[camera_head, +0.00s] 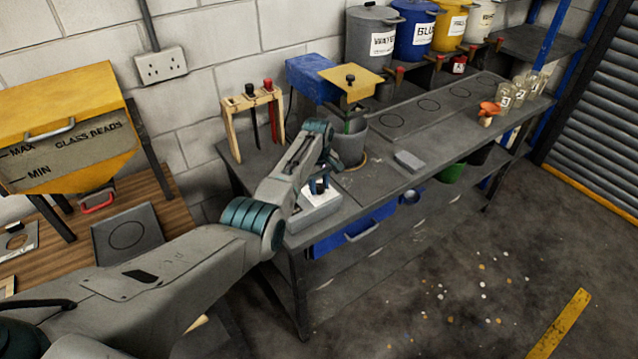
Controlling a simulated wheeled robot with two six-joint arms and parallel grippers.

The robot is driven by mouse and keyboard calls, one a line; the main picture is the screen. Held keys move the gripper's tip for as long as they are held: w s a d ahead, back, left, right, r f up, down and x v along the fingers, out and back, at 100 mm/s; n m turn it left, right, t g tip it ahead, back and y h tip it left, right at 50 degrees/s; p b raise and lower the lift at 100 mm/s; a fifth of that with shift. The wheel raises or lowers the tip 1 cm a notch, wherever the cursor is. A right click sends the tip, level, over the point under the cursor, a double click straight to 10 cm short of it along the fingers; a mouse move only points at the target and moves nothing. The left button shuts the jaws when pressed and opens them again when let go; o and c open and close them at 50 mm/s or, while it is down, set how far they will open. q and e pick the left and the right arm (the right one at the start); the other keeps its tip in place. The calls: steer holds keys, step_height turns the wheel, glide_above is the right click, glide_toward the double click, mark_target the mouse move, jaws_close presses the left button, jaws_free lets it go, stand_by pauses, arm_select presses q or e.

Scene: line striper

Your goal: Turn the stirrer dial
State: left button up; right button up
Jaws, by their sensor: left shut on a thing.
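A light grey box (314,219) with a white top panel sits on the front left of the grey bench. My left gripper (318,187) points down at the top of this box and is shut on what appears to be the stirrer dial. The fingers and arm hide most of the dial. Behind it stands the stirrer, a blue housing (312,80) with a yellow plate (350,83) and a black knob (350,78) on top. A grey pot (349,147) stands under the yellow plate. My right gripper is out of view.
A wooden rack (232,127) with black- and red-handled tools stands behind my left forearm. A small grey block (409,161) lies right of the pot. Labelled buckets (415,38) line the back. Jars (507,97) and an orange item (488,110) stand far right.

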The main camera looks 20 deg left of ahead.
arm_select(q)
steer(key=n, duration=0.3)
steer(key=shift+n, duration=0.4)
steer(key=n, duration=0.2)
steer(key=shift+w+r+n, duration=0.1)
steer(key=shift+n, duration=0.3)
steer(key=n, duration=0.4)
steer(key=shift+n, duration=1.1)
steer(key=o, duration=0.9)
steer(key=shift+o, duration=0.3)
steer(key=shift+d, duration=0.1)
